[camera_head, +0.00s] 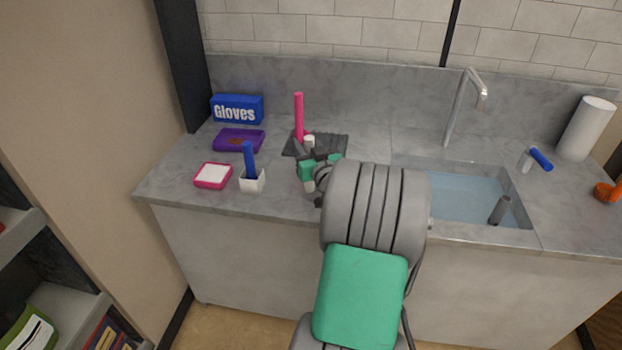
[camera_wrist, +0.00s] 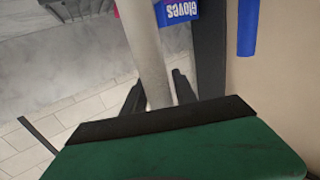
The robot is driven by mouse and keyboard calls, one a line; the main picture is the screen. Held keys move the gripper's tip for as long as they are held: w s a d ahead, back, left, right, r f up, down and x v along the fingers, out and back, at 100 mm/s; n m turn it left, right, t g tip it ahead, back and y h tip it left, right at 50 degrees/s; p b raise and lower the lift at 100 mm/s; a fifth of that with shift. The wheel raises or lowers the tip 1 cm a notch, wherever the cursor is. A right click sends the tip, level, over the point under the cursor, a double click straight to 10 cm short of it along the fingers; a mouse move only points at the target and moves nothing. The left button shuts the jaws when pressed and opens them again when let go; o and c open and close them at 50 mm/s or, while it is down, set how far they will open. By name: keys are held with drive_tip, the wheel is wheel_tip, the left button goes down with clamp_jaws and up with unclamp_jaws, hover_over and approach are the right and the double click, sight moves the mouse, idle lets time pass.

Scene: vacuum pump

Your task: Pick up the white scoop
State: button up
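A white box-shaped scoop (camera_head: 252,183) with an upright blue handle (camera_head: 249,158) stands near the counter's front left. A blue bar (camera_wrist: 247,28) shows at the upper right of the wrist view. My gripper (camera_head: 309,158) is right of the scoop, over the counter, partly hidden by my arm. In the wrist view a pale cylinder (camera_wrist: 143,45) lies between the two dark fingers of my gripper (camera_wrist: 159,82). Its white top (camera_head: 309,141) shows at the gripper in the head view. I cannot tell whether the fingers press on it.
A pink-edged white block (camera_head: 212,175), purple tray (camera_head: 238,140) and blue gloves box (camera_head: 237,109) are on the left. A pink stick (camera_head: 299,115) stands by a dark mat (camera_head: 333,144). The water-filled sink (camera_head: 462,193), faucet (camera_head: 462,105) and paper roll (camera_head: 585,128) are on the right.

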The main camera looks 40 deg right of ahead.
clamp_jaws()
idle(1.0)
